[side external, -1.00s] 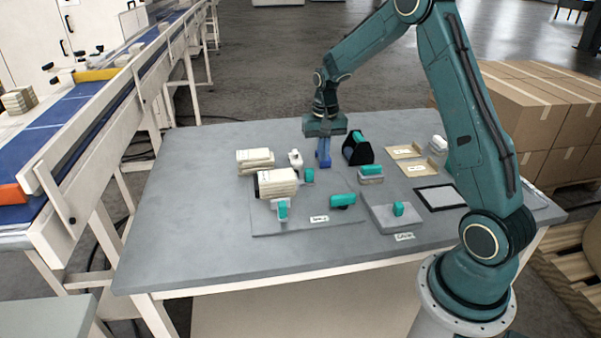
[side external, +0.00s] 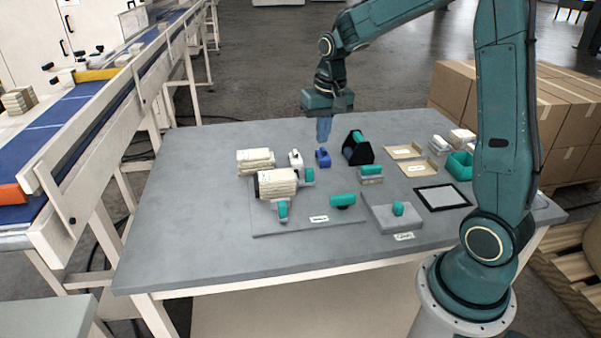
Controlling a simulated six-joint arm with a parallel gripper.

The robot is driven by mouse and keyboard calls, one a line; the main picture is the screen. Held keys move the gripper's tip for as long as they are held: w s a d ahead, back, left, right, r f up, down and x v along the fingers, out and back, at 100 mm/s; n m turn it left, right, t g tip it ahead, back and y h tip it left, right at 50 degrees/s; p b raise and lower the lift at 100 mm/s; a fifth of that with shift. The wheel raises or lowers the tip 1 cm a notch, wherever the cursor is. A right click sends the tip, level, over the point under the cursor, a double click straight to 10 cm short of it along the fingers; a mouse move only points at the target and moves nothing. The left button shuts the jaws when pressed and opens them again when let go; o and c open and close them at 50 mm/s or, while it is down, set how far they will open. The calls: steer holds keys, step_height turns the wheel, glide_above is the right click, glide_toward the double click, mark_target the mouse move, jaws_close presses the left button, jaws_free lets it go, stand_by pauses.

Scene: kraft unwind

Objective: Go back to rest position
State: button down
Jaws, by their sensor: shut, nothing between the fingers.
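My gripper (side external: 324,140) hangs above the back part of the grey table (side external: 190,250), its blue fingers pointing down. It is shut and empty. A small blue piece (side external: 323,158) sits on the table just below the fingertips, and a gap shows between them. A small white fitting (side external: 295,159) stands to the left of the blue piece. A black angled holder with a teal piece (side external: 357,148) stands to its right.
Cream rolls (side external: 277,184) lie at the table's left, by a base plate with teal parts. A grey block with a teal knob (side external: 398,210), a black-framed pad (side external: 442,197) and a teal bin (side external: 459,166) are on the right. A conveyor (side external: 80,115) runs along the left.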

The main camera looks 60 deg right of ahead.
steer(key=s+a+r+n+t, duration=0.2)
steer(key=s+a+r+n, duration=0.1)
steer(key=s+a+r, duration=0.55)
steer(key=s+a+n+t, duration=0.2)
steer(key=s+a+n, duration=0.1)
steer(key=s, duration=0.9)
steer(key=shift+s+a+r+n, duration=0.15)
steer(key=shift+s+a+n, duration=0.15)
steer(key=shift+a, duration=0.6)
